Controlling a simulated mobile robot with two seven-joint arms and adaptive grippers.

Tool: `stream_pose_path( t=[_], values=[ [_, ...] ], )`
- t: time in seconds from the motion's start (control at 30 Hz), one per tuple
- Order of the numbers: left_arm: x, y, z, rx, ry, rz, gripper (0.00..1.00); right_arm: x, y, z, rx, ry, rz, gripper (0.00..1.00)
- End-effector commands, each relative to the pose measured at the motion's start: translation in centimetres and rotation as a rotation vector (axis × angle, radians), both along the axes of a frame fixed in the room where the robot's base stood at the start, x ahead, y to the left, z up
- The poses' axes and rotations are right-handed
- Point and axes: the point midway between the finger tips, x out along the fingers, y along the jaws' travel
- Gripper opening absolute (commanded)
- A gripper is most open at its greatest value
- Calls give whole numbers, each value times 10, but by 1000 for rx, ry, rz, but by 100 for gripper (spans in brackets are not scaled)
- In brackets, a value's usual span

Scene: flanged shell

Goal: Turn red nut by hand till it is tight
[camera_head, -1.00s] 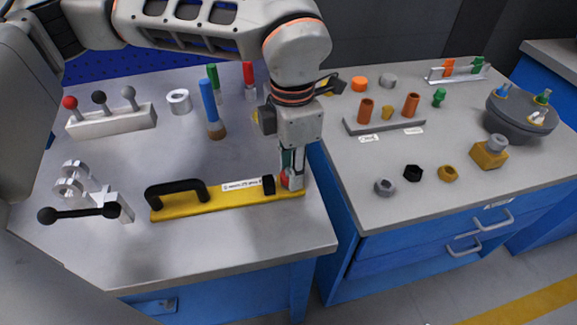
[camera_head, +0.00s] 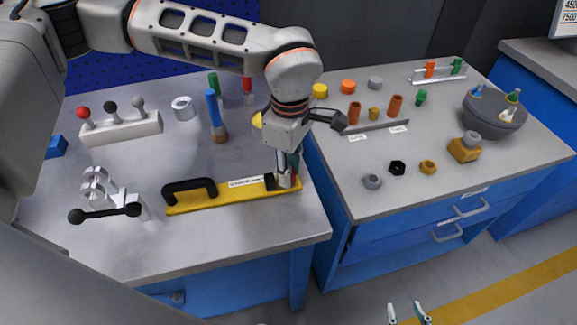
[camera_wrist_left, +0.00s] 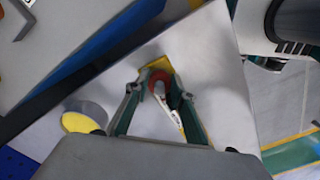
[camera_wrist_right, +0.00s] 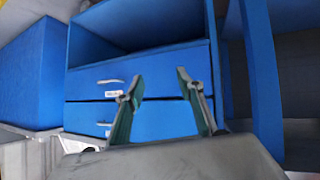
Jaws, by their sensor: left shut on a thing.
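The red nut (camera_wrist_left: 158,77) shows at the end of the yellow bar, between the fingers of my left gripper (camera_wrist_left: 159,90). In the head view my left gripper (camera_head: 285,180) points down at the right end of the yellow bar (camera_head: 230,200) and largely hides the nut. It is shut on the red nut. The bar lies on the left bench and has a black handle (camera_head: 190,188) and a white label. My right gripper (camera_head: 407,313) is open and empty, low in front of the benches. The right wrist view shows its parted fingers (camera_wrist_right: 158,88) before blue drawers.
A white clamp with a black bar (camera_head: 105,212) stands left of the yellow bar. A lever block (camera_head: 122,130), a metal ring (camera_head: 184,108) and a blue-handled brush (camera_head: 214,112) stand behind. The right bench (camera_head: 350,200) holds several nuts and a grey bowl (camera_head: 490,118).

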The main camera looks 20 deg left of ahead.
Motion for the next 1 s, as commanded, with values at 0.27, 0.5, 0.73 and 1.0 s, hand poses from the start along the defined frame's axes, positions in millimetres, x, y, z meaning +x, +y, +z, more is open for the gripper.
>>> stream_pose_path(
  t=[0.27, 0.5, 0.73, 1.0],
  values=[
    [0, 0, 2, 0, -2, -123, 2, -7, 3, 4, 8, 10, 2, 38],
    [0, 0, 1, 0, -1, -163, 2, -8, 3, 4, 9, 12, 1, 38],
    [0, 0, 0, 0, -1, -167, 2, -5, 2, 5, 9, 7, 0, 38],
    [0, 0, 1, 0, -1, -166, 41, -1, 1, 6, 7, 1, -2, 38]
  ],
)
